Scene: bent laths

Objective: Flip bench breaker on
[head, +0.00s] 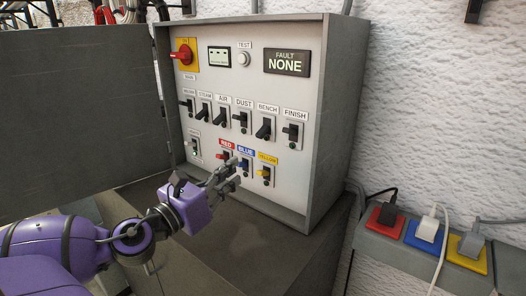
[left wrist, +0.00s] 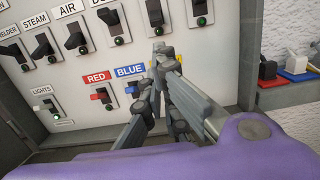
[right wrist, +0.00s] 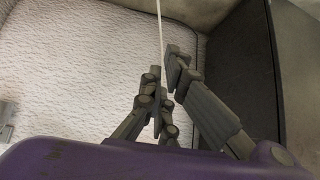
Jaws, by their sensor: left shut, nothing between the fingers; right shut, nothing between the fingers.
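The bench breaker (head: 264,129) is a black lever switch under the BENCH label, in the upper row of the grey panel (head: 283,185), between the dust switch (head: 242,118) and the finish switch (head: 292,133). I cannot tell its lever position for certain. In the left wrist view the bench breaker (left wrist: 155,12) shows at the top edge, its label cut off. My left gripper (head: 234,163) is shut and empty, below the bench breaker and in front of the lower coloured switches, apart from the breaker. My right gripper (right wrist: 172,72) is shut and empty, facing a white textured wall.
Red (head: 224,156), blue (head: 244,167) and yellow (head: 266,173) switches sit close around my left fingertips. The open cabinet door (head: 75,120) stands at the left. Coloured sockets with plugs and cords (head: 427,233) are at the right. A pale cord (right wrist: 160,30) hangs beyond my right gripper.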

